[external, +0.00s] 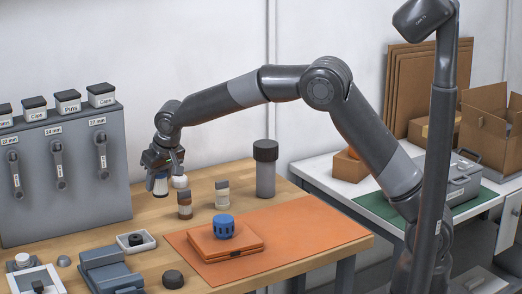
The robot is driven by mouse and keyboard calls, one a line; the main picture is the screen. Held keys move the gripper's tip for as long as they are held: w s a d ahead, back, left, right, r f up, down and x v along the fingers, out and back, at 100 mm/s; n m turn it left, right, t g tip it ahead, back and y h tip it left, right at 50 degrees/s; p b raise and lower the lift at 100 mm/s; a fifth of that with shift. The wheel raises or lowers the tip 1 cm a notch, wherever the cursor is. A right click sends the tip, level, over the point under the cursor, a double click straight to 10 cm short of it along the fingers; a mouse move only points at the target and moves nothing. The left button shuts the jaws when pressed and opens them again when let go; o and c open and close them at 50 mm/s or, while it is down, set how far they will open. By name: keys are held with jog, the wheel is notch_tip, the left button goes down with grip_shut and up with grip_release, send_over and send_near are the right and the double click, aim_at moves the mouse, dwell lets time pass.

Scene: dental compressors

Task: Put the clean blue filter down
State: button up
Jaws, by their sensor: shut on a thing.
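My gripper (162,168) is at the far left part of the wooden workbench, pointing down.
A white-topped item (180,182) and two banded jars (184,206) (222,195) stand close to the gripper. A tall grey canister (265,170) is behind. A grey tool panel (60,190) stands left. A dish (137,242) and blue-grey fixture (107,270) are in front. The mat's right side is clear.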

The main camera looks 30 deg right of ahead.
jog(key=s+d+n, duration=0.2)
jog(key=s, duration=1)
jog(key=shift+y, duration=0.3)
jog(key=s+a+f, duration=0.1)
jog(key=a+f, duration=0.1)
jog(key=a, duration=0.1)
jog(key=s+a+f, duration=0.1)
jog(key=a+f, duration=0.1)
jog(key=a, duration=0.2)
jog(key=s+a+f, duration=0.1)
jog(key=a+f, duration=0.1)
jog(key=a, duration=0.1)
jog(key=shift+s+a+f, duration=0.15)
jog(key=shift+s+a, duration=0.05)
jog(key=shift+s+a+f, duration=0.1)
jog(key=shift+a+f, duration=0.2)
jog(key=shift+a, duration=0.15)
jog(key=shift+f, duration=1.9)
jog(key=shift+f, duration=0.15)
jog(key=o, duration=1)
jog(key=v, duration=1.2)
jog(key=shift+d, duration=0.1)
